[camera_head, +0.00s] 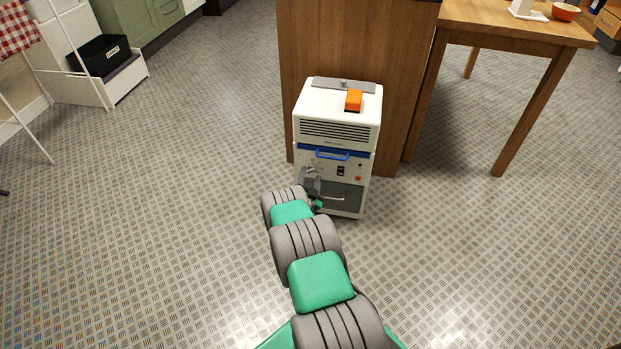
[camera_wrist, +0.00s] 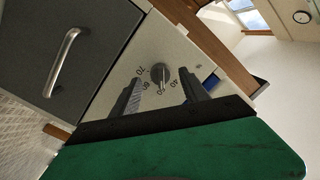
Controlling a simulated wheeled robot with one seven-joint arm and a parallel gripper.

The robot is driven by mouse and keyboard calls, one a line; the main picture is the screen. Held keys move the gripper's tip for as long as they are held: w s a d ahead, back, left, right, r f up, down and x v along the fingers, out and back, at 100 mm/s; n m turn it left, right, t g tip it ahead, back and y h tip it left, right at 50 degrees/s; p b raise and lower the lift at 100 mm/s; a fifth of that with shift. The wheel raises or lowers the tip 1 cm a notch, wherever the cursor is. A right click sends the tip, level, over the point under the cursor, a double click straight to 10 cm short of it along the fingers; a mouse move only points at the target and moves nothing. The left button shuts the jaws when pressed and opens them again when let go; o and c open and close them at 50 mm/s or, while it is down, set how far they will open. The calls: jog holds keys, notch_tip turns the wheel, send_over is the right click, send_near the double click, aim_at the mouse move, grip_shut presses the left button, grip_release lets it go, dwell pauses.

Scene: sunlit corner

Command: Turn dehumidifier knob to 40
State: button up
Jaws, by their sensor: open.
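The dehumidifier (camera_head: 318,108) is a white upright box with a dark vent, a blue handle and a grey drawer, standing against a wooden panel. Its round grey knob (camera_wrist: 160,75) shows in the wrist view on the white front panel. Printed numbers 70, 60, 50 and 40 run around the dial; which one the knob points at is too small to tell. My gripper (camera_wrist: 159,82) is open, its two dark fingers on either side of the knob. Contact with the knob cannot be told. In the head view my gripper (camera_head: 312,184) is at the front panel's left side.
An orange block (camera_head: 354,100) sits on top of the dehumidifier. The drawer's metal handle (camera_wrist: 62,62) sticks out near the gripper. A wooden table (camera_head: 510,28) stands at the right, and a white step unit (camera_head: 90,88) at the left. The floor around is clear.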

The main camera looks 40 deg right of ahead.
jog(key=shift+x, duration=1.05)
grip_shut()
